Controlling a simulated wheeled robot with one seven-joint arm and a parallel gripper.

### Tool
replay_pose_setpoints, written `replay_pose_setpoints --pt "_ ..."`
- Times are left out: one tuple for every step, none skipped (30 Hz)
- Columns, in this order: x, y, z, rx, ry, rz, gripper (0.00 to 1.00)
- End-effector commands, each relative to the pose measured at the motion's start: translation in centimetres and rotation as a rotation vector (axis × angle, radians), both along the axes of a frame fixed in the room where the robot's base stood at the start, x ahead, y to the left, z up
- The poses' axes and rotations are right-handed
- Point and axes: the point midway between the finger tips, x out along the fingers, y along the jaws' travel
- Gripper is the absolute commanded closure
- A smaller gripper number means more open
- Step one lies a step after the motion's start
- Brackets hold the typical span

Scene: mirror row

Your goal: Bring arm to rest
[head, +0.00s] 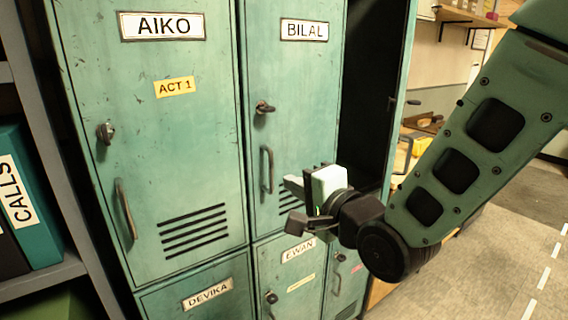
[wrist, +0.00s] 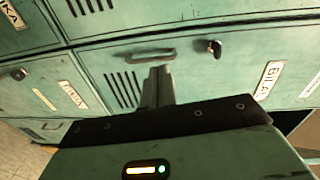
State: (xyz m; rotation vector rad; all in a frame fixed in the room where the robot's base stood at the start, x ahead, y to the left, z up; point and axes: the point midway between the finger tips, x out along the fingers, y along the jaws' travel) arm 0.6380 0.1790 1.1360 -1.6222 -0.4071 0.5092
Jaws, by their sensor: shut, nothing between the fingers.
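My gripper (head: 290,184) is in front of the lower part of the green locker door labelled BILAL (head: 300,90), right of that door's handle (head: 267,170). Its fingers are together and hold nothing. In the wrist view the shut fingers (wrist: 160,80) point toward the same door, with its handle (wrist: 152,56) just beyond the tips. The gap between fingers and door is hard to judge, but no grip on the handle shows. My arm reaches in from the right in the head view.
The AIKO locker door (head: 150,130) is shut on the left, with DEVIKA (head: 207,292) and EWAN (head: 298,255) below. A dark open locker (head: 368,75) stands right of BILAL, its door (head: 405,70) swung outward behind my arm. A shelf with binders (head: 25,200) is far left. Floor at right is clear.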

Motion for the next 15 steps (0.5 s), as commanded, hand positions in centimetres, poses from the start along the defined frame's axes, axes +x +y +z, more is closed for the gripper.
replay_pose_setpoints --pt "-0.4 -0.1 -0.5 -0.072 0.02 0.011 1.0" --pt "-0.8 -0.1 -1.0 -0.128 0.034 0.022 1.0" --pt "-1.4 -0.2 -1.8 -0.214 0.055 0.044 1.0" --pt "-2.0 -0.3 -2.5 -0.283 0.072 0.065 1.0" --pt "-2.6 -0.5 -3.1 -0.354 0.089 0.089 1.0" --pt "-3.6 -0.7 -3.9 -0.448 0.11 0.128 1.0" --pt "-4.3 -0.9 -4.5 -0.518 0.125 0.16 1.0" --pt "-5.2 -1.1 -5.1 -0.588 0.139 0.196 1.0" --pt "-6.4 -1.6 -5.9 -0.679 0.159 0.247 1.0" --pt "-7.3 -1.9 -6.4 -0.746 0.17 0.29 1.0" --pt "-8.3 -2.3 -6.9 -0.813 0.182 0.334 1.0" --pt "-9.6 -2.8 -7.5 -0.898 0.197 0.4 1.0" --pt "-10.7 -3.3 -7.9 -0.961 0.207 0.45 1.0" --pt "-11.8 -3.8 -8.3 -1.022 0.216 0.504 1.0" --pt "-13.3 -4.5 -8.7 -1.101 0.228 0.58 1.0"
